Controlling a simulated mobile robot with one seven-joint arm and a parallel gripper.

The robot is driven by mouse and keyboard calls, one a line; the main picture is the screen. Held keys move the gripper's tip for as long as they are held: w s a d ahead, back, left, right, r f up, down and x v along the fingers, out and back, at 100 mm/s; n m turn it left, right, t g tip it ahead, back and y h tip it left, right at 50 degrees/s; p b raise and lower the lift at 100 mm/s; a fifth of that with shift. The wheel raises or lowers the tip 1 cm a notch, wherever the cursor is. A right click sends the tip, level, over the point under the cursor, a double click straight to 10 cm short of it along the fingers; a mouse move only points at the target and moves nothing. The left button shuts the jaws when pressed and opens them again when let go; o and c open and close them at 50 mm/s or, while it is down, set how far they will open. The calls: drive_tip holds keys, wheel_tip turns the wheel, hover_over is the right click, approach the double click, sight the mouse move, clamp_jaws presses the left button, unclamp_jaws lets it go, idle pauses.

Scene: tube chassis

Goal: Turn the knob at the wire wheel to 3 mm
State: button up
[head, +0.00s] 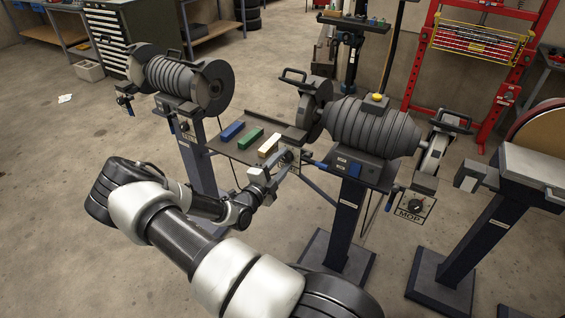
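A pedestal grinder (372,128) with a ribbed grey body stands in the middle of the head view, with a wheel in a guard (310,105) at its left end. Under that wheel is a small pale label plate (291,171), partly covered by my gripper; its text and any scale are not readable. My gripper (284,166) is right at this plate, and the knob there is hidden or too small to make out. Whether the fingers touch or hold it cannot be told.
A tray (238,151) with blue, green and cream bars lies just left of my gripper. A second grinder (180,80) on a post stands behind left. A belt machine (520,170) stands at right. Floor at front left is clear.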

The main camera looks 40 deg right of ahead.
drive_tip(key=shift+o, duration=0.2)
drive_tip(key=v, duration=1.7)
drive_tip(key=shift+a, duration=0.2)
drive_tip(key=shift+s, duration=0.15)
